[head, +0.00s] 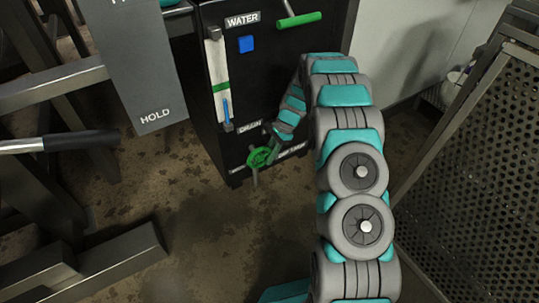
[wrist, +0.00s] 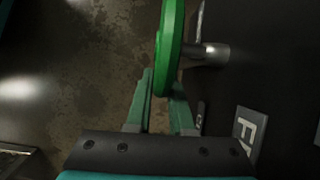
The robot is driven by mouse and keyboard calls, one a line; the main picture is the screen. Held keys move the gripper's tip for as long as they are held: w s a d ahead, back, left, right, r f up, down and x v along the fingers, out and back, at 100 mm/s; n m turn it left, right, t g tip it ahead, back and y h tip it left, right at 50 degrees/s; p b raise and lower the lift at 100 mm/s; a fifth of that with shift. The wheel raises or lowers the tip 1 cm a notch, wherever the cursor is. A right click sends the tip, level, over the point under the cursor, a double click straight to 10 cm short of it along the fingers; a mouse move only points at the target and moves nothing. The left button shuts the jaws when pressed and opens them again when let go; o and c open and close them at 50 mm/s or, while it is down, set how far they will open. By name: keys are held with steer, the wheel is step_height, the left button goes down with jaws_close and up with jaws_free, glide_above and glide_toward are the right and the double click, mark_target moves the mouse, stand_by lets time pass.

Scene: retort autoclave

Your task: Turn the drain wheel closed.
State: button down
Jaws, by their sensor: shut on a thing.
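The green drain wheel (head: 259,157) sits low on the front of the black cabinet, below the DRAIN label (head: 250,127). In the wrist view the wheel (wrist: 170,40) shows edge-on, with its metal shaft running right to the dark panel. My gripper (wrist: 163,82) is shut on the wheel's rim, one finger on each side of it. In the head view my arm reaches down from the right, and its end is at the wheel; the fingers are too small to make out there. The labels beside the wheel are partly hidden by my arm.
A grey HOLD panel (head: 130,60) and dark frames stand left. A perforated metal panel (head: 480,160) stands right. Stained floor lies below.

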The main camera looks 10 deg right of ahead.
steer(key=shift+a+f+g+y+p, duration=0.2)
steer(key=shift+f+g+y+p, duration=0.2)
steer(key=shift+y, duration=0.6)
steer(key=c, duration=0.8)
jaws_free()
steer(key=shift+r, duration=0.1)
steer(key=v, duration=0.7)
steer(key=shift+d+r+p, duration=0.2)
steer(key=shift+d+p, duration=0.05)
steer(key=shift+p, duration=0.15)
